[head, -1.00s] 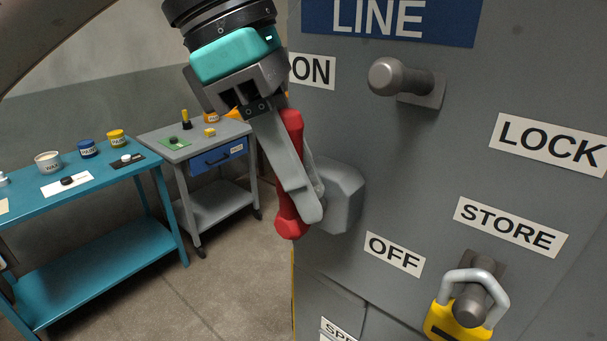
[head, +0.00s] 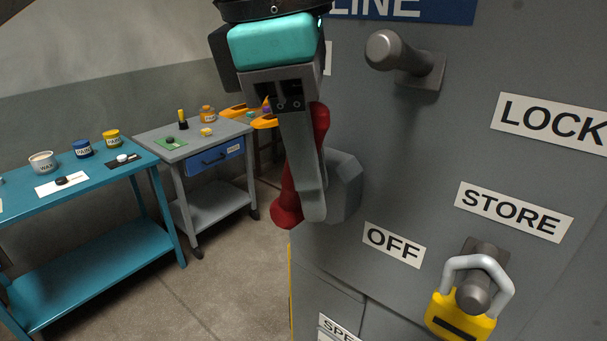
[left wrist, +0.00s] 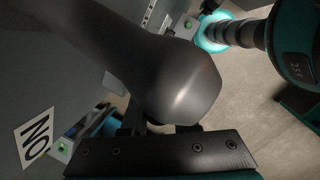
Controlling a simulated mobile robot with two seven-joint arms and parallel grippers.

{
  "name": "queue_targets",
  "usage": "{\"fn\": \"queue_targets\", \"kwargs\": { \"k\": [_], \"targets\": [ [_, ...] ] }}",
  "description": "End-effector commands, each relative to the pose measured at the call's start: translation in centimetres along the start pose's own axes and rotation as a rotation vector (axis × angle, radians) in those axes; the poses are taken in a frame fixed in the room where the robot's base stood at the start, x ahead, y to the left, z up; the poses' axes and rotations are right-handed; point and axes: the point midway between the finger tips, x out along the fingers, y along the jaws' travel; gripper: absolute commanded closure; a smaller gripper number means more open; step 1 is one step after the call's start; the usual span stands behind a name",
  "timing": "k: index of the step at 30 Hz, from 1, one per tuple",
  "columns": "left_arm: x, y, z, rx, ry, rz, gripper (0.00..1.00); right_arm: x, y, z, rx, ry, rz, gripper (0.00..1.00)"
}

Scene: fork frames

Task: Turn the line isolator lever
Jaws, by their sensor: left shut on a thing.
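The red isolator lever (head: 287,208) is on the side of the grey cabinet in the head view, by a grey hub (head: 345,188). It leans, upper end right and lower end left. My left gripper (head: 311,205) comes down from above and is shut on the lever. One grey finger crosses in front of the red and hides its middle; the other finger is hidden. The ON label is almost covered in the head view; it shows in the left wrist view (left wrist: 36,137). The OFF label (head: 393,245) is below right of the hub. My right gripper is not in view.
A grey peg (head: 390,50) juts out close right of my gripper. A yellow padlock (head: 460,318) hangs on a lower peg under the STORE label (head: 513,212). A teal bench (head: 75,185) and a grey trolley (head: 190,135) stand at left, with bare floor in front.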

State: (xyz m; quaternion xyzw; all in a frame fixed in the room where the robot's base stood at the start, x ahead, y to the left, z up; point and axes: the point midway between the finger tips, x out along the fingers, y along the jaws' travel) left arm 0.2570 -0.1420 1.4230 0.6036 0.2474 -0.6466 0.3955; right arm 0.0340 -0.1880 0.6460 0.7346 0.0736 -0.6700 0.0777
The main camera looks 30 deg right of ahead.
Motion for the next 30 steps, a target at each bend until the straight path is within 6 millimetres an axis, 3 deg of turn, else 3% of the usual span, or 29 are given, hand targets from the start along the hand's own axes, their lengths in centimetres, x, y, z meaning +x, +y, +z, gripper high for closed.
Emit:
{"fn": "queue_targets", "kwargs": {
  "k": [14, 15, 18, 30],
  "targets": [
    [0.14, -0.19, 0.3, 0.018, 0.071, 0.046, 1.0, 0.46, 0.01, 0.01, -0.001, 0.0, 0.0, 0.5],
    [0.14, -0.19, 0.3, 0.018, 0.071, 0.046, 0.7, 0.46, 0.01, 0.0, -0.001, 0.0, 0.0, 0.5],
    [0.15, -0.2, 0.29, 0.018, 0.07, 0.046, 0.6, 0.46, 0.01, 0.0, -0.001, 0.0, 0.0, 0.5],
    [0.19, -0.21, 0.28, 0.017, 0.07, 0.044, 0.6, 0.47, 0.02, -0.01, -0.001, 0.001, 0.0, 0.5]
  ]
}}
